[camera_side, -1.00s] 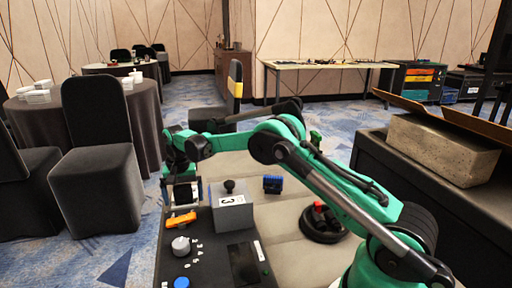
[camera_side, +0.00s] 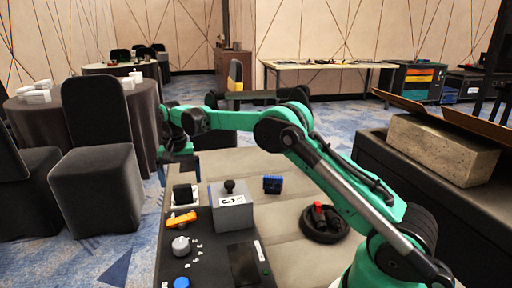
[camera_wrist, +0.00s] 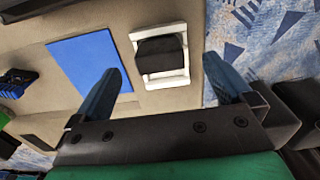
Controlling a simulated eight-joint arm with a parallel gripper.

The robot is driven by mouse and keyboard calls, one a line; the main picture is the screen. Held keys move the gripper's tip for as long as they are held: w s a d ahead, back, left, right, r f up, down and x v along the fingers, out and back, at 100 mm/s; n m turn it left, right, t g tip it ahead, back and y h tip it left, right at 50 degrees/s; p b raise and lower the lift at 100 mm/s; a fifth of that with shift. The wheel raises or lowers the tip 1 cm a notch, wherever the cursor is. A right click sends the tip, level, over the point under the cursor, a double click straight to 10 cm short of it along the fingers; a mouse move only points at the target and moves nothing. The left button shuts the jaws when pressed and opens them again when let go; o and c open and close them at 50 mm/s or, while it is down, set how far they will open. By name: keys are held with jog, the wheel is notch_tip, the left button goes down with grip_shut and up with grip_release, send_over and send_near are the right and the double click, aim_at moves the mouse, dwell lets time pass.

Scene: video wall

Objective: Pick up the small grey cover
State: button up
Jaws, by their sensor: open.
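The small dark grey cover (camera_wrist: 160,52) sits in a white square frame on the work surface. In the side view the cover (camera_side: 183,193) is in its frame beside a larger grey box with a black knob. My gripper (camera_wrist: 163,72) is open and empty in the wrist view, with one finger to the left and one to the right of the cover. The fingers and the cover are apart. In the side view my gripper (camera_side: 180,168) is above and behind the cover, and its fingertips are hard to make out.
The grey box with a black knob (camera_side: 232,210) stands right of the cover. An orange piece (camera_side: 180,219) lies in front. A blue connector (camera_side: 272,184) and black ring (camera_side: 325,224) are to the right. A blue panel (camera_wrist: 85,65) lies left of the frame in the wrist view.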

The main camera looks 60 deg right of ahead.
jog(key=c, duration=0.5)
